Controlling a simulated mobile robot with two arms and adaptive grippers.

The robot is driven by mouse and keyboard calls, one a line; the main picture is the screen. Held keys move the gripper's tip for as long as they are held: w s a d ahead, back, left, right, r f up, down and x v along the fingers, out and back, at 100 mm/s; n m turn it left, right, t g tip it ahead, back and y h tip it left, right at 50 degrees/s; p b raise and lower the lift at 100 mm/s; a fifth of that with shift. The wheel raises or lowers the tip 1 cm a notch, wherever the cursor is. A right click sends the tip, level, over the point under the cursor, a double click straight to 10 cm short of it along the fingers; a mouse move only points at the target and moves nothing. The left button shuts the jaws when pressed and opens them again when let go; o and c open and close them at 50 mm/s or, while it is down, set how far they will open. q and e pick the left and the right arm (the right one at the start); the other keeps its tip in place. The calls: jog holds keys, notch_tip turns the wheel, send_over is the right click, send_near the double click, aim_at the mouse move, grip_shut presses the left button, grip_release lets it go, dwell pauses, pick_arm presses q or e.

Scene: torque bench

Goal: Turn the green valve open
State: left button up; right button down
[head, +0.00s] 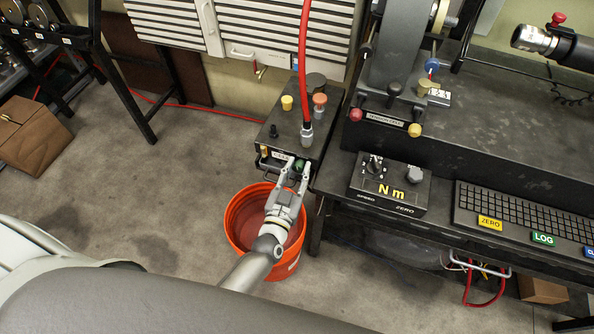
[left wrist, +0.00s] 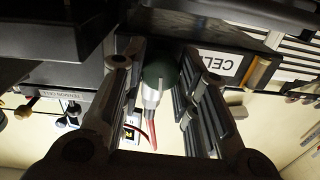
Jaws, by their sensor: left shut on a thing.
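The green valve (head: 300,164) is a small round knob on the front of a dark box (head: 318,148) beside the bench. My left gripper (head: 292,170) reaches it from below in the head view, with its fingers around the knob. In the left wrist view the dark green valve (left wrist: 158,70) sits between the two fingers of my left gripper (left wrist: 160,80), with a pale line on its face. The fingers partly cover the knob in the head view. My right gripper is not in view.
An orange bucket (head: 236,222) stands under the box and my left gripper. A red hose (head: 304,60) rises from the box top, near yellow and orange knobs. The bench (head: 480,110) with a control box (head: 390,187) and keyboard (head: 520,215) lies to the right.

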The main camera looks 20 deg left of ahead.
pick_arm(q)
jog(key=n, duration=0.8)
jog(key=shift+n, duration=0.3)
jog(key=n+b, duration=0.1)
jog(key=n, duration=0.3)
jog(key=shift+a+f, duration=0.1)
jog(key=shift+n+h+b, duration=0.3)
jog(key=shift+n+b, duration=0.5)
jog(key=shift+n, duration=1.2)
jog(key=o, duration=1)
